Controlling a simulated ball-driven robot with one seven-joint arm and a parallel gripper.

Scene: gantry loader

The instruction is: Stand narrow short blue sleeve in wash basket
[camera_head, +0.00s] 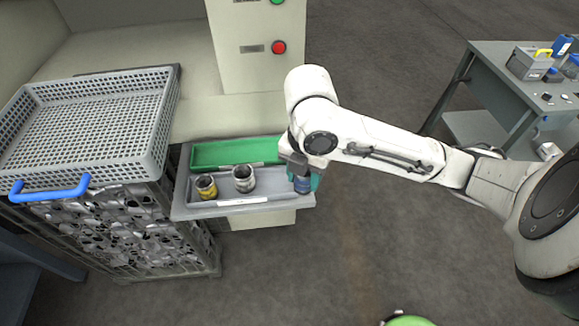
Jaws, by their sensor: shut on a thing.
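My gripper (303,175) points down at the right end of the grey tray (222,207) and is shut on a blue sleeve (302,185). The sleeve's upper part is hidden by the gripper, and I cannot tell whether its base touches the tray. The wash basket (160,140) is a grey mesh basket with a blue handle (48,189) at the left. It looks empty and stands apart from my gripper.
A yellow-banded sleeve (206,187) and a pale grey sleeve (243,178) stand in the tray. A green bin (235,153) lies behind them. A bin of metal scraps (125,235) stands below the basket. A control panel (255,60) rises behind. A bench (500,75) stands far right.

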